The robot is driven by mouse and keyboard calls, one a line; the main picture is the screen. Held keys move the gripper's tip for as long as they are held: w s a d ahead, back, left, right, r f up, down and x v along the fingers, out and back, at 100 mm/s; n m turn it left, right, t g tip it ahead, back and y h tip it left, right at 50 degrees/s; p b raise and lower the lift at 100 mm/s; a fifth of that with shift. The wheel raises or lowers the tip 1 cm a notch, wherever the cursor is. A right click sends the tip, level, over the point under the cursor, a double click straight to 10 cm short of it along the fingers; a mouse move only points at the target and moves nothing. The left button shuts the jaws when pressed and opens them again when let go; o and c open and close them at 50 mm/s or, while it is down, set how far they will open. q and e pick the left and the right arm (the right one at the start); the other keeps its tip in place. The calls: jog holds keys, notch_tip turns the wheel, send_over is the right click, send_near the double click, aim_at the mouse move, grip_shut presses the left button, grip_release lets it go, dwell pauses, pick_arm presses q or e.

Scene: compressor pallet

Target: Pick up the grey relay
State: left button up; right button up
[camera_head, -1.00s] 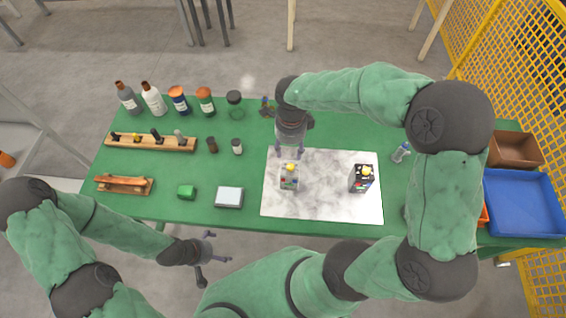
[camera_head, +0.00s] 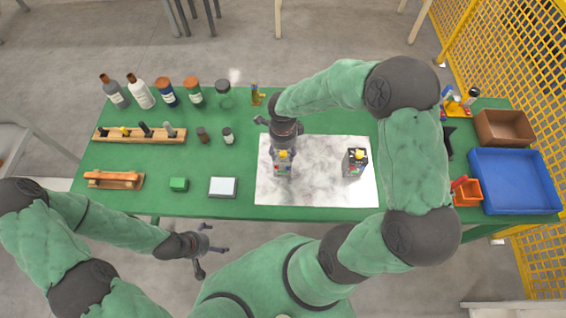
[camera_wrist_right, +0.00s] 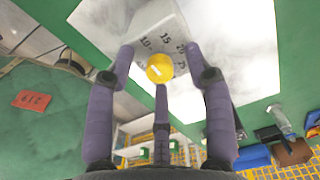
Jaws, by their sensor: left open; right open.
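The grey relay (camera_head: 283,168) stands on the white marbled board. Its yellow knob shows at the top. My right gripper (camera_head: 284,152) is directly over the relay, its fingers pointing down and covering part of it. In the right wrist view the relay's pale dial face (camera_wrist_right: 165,35) with numbers and yellow knob (camera_wrist_right: 159,68) lies between the spread fingers of the right gripper (camera_wrist_right: 160,56). The fingers are open around it; I cannot tell whether they touch it. My left gripper (camera_head: 214,250) is open and empty, in front of the table's near edge.
A black relay (camera_head: 355,163) stands to the right on the white board (camera_head: 320,190). Bottles line the back left. A blue tray (camera_head: 515,203) and brown bin (camera_head: 503,127) are at right.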

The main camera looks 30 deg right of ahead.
grip_shut()
jog(key=shift+r, duration=0.1)
dwell(0.3)
